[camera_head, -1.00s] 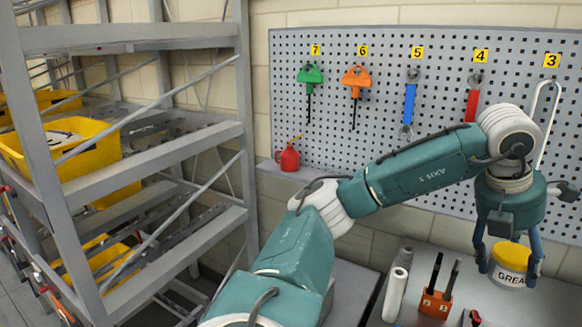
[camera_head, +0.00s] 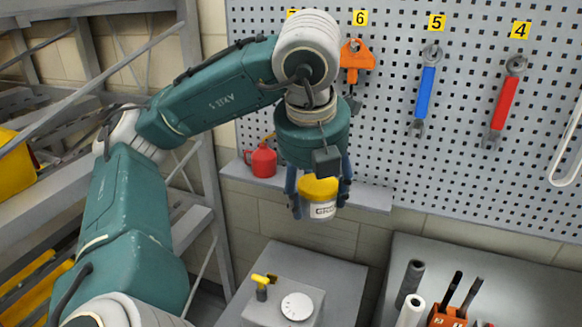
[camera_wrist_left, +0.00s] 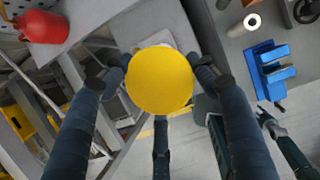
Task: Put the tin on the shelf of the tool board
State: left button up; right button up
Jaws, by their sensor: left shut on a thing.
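The tin (camera_head: 319,198) is white with dark lettering and a yellow lid. My left gripper (camera_head: 320,190) is shut on it, with fingers on both sides, and holds it upright in the air. In the head view the tin overlaps the shelf (camera_head: 372,198), a grey ledge along the bottom of the tool board (camera_head: 390,70). The left wrist view shows the round yellow lid (camera_wrist_left: 158,80) between the fingers; it hides the tin's body.
A red oil can (camera_head: 261,160) stands on the shelf to the left of the tin. Tools hang on the board, including a blue wrench (camera_head: 427,90) and a red wrench (camera_head: 503,101). A grey bench (camera_head: 345,280) is below. The shelf right of the tin looks bare.

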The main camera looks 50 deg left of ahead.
pick_arm(q)
jog(key=w+a, duration=0.3)
jog(key=w, duration=0.2)
jog(key=w+a+f+b, duration=0.1)
jog(key=w+a, duration=0.2)
jog(key=w, duration=0.3)
jog(key=w+a+f, duration=0.1)
jog(key=w+a, duration=0.1)
jog(key=w, duration=0.4)
jog(key=shift+a+f, duration=0.2)
jog(key=shift+a, duration=0.2)
jog(key=shift+s+a+f, duration=0.1)
jog(key=shift+s+f, duration=0.05)
jog(key=shift+f, duration=0.3)
notch_tip(320, 180, down, 3)
jog(key=shift+r+p, duration=0.1)
jog(key=shift+p, duration=0.8)
jog(key=shift+w+f, duration=0.2)
jog(key=shift+f, duration=0.1)
pick_arm(e)
jog(key=shift+s+d+r, duration=0.1)
jog(key=shift+d+r, duration=0.05)
jog(key=shift+d, duration=0.4)
jog(key=shift+d+r, duration=0.15)
jog(key=shift+d, duration=0.35)
pick_arm(q)
jog(key=shift+f, duration=0.1)
